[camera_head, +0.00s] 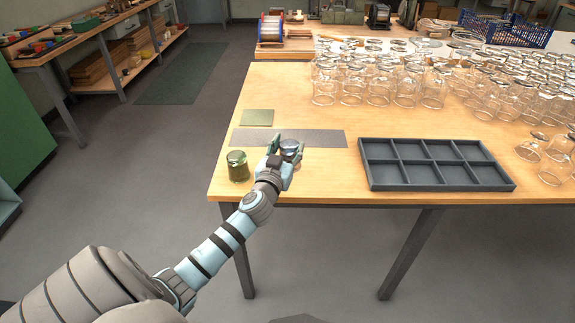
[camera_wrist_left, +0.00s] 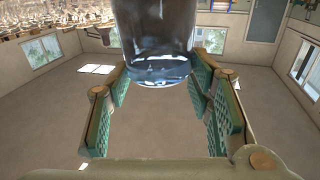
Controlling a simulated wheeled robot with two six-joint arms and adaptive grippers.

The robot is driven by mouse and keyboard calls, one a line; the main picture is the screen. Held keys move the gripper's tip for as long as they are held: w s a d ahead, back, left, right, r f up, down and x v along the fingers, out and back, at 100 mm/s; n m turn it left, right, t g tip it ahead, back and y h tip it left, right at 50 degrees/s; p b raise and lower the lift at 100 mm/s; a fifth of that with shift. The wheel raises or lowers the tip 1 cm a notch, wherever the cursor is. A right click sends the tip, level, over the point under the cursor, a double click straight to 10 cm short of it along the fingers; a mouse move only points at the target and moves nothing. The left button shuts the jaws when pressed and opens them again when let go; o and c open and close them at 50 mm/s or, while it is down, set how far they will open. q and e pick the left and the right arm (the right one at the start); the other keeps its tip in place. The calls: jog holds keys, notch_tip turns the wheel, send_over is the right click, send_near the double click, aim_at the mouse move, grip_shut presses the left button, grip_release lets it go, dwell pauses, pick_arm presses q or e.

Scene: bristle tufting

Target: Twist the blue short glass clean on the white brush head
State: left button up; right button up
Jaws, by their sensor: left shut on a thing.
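The blue short glass (camera_head: 291,148) is near the table's front left, by the grey strip. My left gripper (camera_head: 287,146) is shut on it. In the left wrist view, the clear, bluish glass (camera_wrist_left: 155,35) is between the two green-padded fingers, and its upper part in that picture is cut off. I cannot make out the white brush head in either view. I cannot tell whether the glass touches anything below it. My right gripper is not in view.
A green glass (camera_head: 237,166) stands left of my left gripper. A flat grey strip (camera_head: 320,138) and a greenish pad (camera_head: 257,117) lie behind. A dark compartment tray (camera_head: 436,188) is at right and looks empty. Many clear glasses (camera_head: 405,88) crowd the back right.

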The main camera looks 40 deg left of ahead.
aim_at(286, 160)
pick_arm(q)
notch_tip(286, 160, down, 4)
jog(key=shift+r+b, duration=0.25)
jog(key=shift+b, duration=0.6)
jog(key=shift+r, duration=0.15)
jog(key=o, duration=1.3)
jog(key=shift+o, duration=0.2)
